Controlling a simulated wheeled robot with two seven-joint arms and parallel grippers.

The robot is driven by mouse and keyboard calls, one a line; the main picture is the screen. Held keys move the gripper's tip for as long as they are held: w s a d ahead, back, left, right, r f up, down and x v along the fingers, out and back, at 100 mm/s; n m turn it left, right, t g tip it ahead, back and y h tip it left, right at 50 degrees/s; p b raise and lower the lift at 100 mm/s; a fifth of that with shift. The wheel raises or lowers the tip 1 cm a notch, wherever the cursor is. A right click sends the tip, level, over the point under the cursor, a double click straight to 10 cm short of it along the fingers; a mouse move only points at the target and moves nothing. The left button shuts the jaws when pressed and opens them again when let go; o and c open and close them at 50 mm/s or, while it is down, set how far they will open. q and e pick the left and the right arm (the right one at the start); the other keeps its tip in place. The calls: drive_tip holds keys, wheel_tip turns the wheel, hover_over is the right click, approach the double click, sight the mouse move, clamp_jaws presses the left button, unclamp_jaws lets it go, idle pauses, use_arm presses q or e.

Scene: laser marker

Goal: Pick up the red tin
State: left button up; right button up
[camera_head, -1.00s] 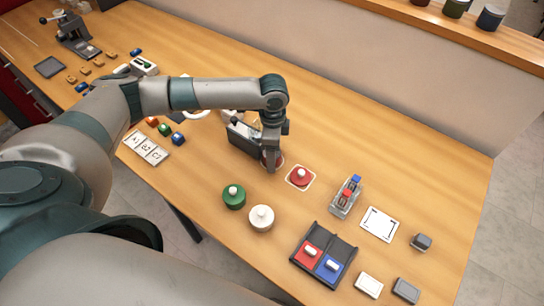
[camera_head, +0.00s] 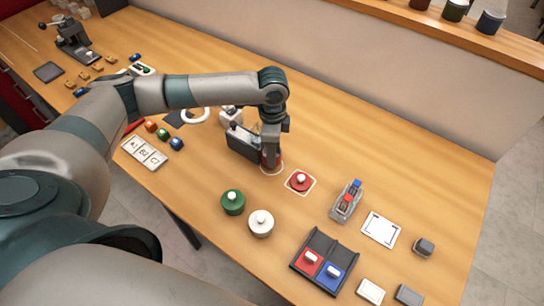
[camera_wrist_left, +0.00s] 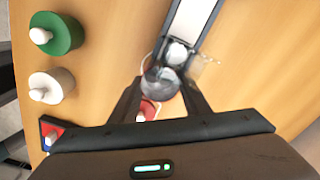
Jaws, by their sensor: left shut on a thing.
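My left gripper (camera_head: 271,158) points down and is shut on the red tin (camera_head: 271,163), just above a white ring mark on the table. Only a strip of the tin shows under the fingers. In the left wrist view, between the fingertips (camera_wrist_left: 162,95), its round greyish top (camera_wrist_left: 162,80) shows, blurred. A red lid with a white knob (camera_head: 300,182) lies on a white-edged square close to the right; it also shows in the left wrist view (camera_wrist_left: 146,109). My right gripper is not in view.
A dark device (camera_head: 243,142) stands close left of the gripper. A green tin (camera_head: 233,203) and a white tin (camera_head: 261,223) stand in front. A divided dark tray (camera_head: 323,262) and a block holder (camera_head: 346,203) are to the right. The table's back right is clear.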

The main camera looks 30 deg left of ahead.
use_arm(q)
drive_tip(key=s+d+r+b, duration=0.2)
drive_tip(key=d+r+b, duration=0.1)
drive_tip(key=d+r, duration=0.5)
drive_tip(key=d, duration=0.3)
drive_tip(key=shift+s+d+b, duration=0.2)
drive_tip(key=shift+s+b, duration=0.15)
drive_tip(key=shift+b, duration=0.05)
drive_tip(key=shift+s+a, duration=0.1)
